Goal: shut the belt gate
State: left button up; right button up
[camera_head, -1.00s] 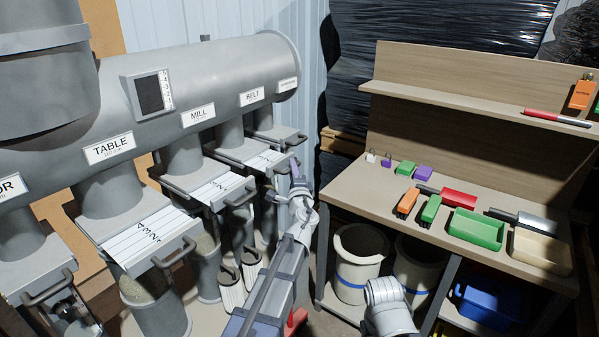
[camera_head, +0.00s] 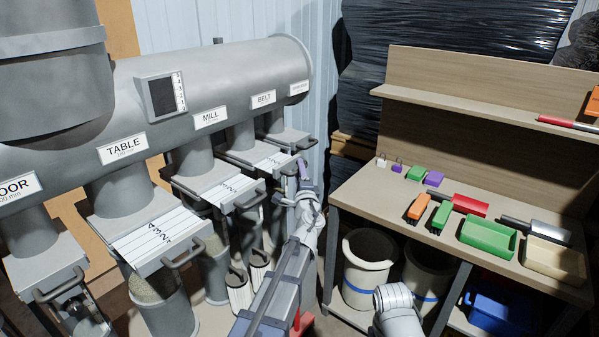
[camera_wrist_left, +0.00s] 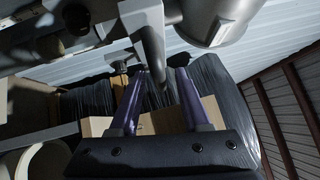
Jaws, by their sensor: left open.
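The belt gate (camera_head: 266,158) is a pale plate with dark marks below the BELT label (camera_head: 263,99). It stands part way out of its housing, and its handle end is partly hidden by my left gripper (camera_head: 303,168). That gripper is open at the handle end of this gate. In the left wrist view, its two purple fingers (camera_wrist_left: 160,95) stand apart. A grey bar (camera_wrist_left: 153,65), which looks like the gate's handle, shows between them; I cannot tell whether they touch it. My right gripper is out of view.
The mill gate (camera_head: 228,188) and the table gate (camera_head: 152,238) stick out nearer on the left. Another gate's handle (camera_head: 308,143) is just beyond my left gripper. A workbench (camera_head: 365,195) with trays and tools stands to the right, with bins beneath it.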

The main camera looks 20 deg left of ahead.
pick_arm(q)
jog(key=b+v, duration=0.1)
jog(key=v, duration=0.6)
jog(key=shift+s, duration=0.2)
